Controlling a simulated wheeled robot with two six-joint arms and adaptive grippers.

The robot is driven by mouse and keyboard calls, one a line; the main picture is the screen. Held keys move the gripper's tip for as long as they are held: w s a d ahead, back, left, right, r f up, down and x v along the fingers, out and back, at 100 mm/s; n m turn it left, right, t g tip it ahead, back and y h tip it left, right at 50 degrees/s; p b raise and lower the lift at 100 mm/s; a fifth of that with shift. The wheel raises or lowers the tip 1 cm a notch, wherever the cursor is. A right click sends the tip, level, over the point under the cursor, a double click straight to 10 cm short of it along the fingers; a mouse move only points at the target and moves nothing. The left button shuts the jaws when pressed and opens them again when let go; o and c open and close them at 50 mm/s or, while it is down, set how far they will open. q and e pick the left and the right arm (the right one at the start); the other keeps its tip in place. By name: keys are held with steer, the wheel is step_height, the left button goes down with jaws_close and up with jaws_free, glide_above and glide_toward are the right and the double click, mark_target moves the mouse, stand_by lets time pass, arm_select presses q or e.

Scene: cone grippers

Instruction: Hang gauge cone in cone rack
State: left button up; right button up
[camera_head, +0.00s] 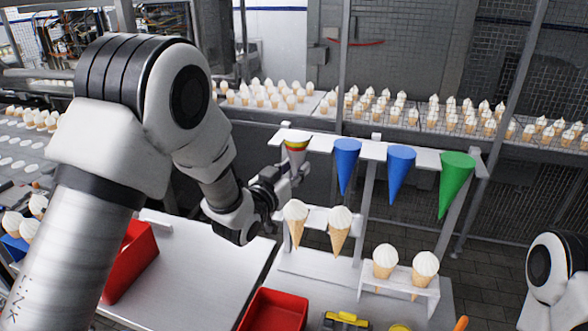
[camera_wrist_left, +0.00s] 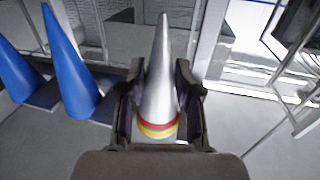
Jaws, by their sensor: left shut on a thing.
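The gauge cone (camera_head: 296,149) is silver with red and yellow bands round its wide end. My left gripper (camera_head: 292,180) is shut on it, and it also shows between the fingers in the left wrist view (camera_wrist_left: 158,85). The cone is wide end up, at the left end of the white cone rack's top bar (camera_head: 318,143). I cannot tell whether it sits in a hole or in front of the bar. Two blue cones (camera_head: 346,163) (camera_head: 400,170) and a green cone (camera_head: 456,180) hang to its right. My right gripper is out of view.
Ice cream cones (camera_head: 295,222) (camera_head: 424,268) stand in lower holders below the bar. A red tray (camera_head: 272,311) and a yellow tool (camera_head: 346,320) are at the front. A red bin (camera_head: 130,262) stands left. The metal tabletop (camera_head: 195,270) between is clear.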

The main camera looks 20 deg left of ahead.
arm_select(q)
steer(key=o, duration=1.5)
steer(key=shift+c, duration=0.2)
steer(key=s+b, duration=0.2)
steer(key=s, duration=0.7)
steer(key=shift+a, duration=0.15)
steer(key=shift+f, duration=0.1)
